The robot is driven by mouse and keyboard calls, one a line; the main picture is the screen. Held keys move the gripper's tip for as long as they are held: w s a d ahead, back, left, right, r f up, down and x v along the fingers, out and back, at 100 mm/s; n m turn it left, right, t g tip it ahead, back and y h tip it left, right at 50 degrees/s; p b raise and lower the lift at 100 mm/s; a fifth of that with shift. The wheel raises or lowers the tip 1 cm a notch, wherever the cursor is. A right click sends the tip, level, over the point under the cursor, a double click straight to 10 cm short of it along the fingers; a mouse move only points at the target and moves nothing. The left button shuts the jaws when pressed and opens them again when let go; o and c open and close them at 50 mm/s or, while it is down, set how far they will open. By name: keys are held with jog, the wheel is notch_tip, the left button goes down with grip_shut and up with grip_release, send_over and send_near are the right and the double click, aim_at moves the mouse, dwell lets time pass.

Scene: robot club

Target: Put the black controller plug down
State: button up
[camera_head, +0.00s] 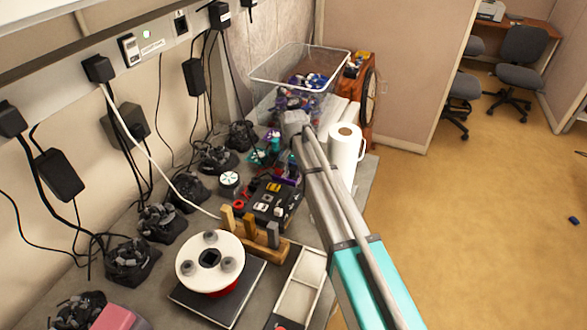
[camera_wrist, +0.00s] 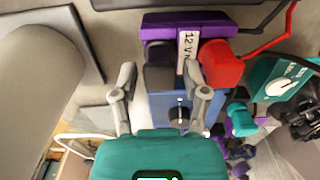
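In the wrist view my gripper (camera_wrist: 161,82) is open, its two grey fingers well apart. Between and just beyond the fingertips is a small black block (camera_wrist: 159,53), which may be the black controller plug. It lies against a purple battery piece (camera_wrist: 185,24) with a white "12 V" label, and neither finger appears to touch it. A red plug (camera_wrist: 220,64) sits right of the label. A blue box (camera_wrist: 165,106) with a dial lies below, partly behind my gripper. In the head view my arm hides most of the gripper, and I cannot single out the plug.
The bench (camera_head: 138,268) is crowded along the wall with black chargers and cables. A clear bin (camera_head: 297,77) and a paper roll (camera_head: 345,150) stand near my arm's end. A white round disc (camera_head: 210,259) and a wooden holder (camera_head: 262,237) are nearer. Open floor lies right.

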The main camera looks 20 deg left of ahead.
aim_at(293, 168)
jog(key=shift+r, duration=0.1)
dwell(0.4)
notch_tip(293, 168, up, 13)
jog(key=p, duration=1.3)
dwell(1.0)
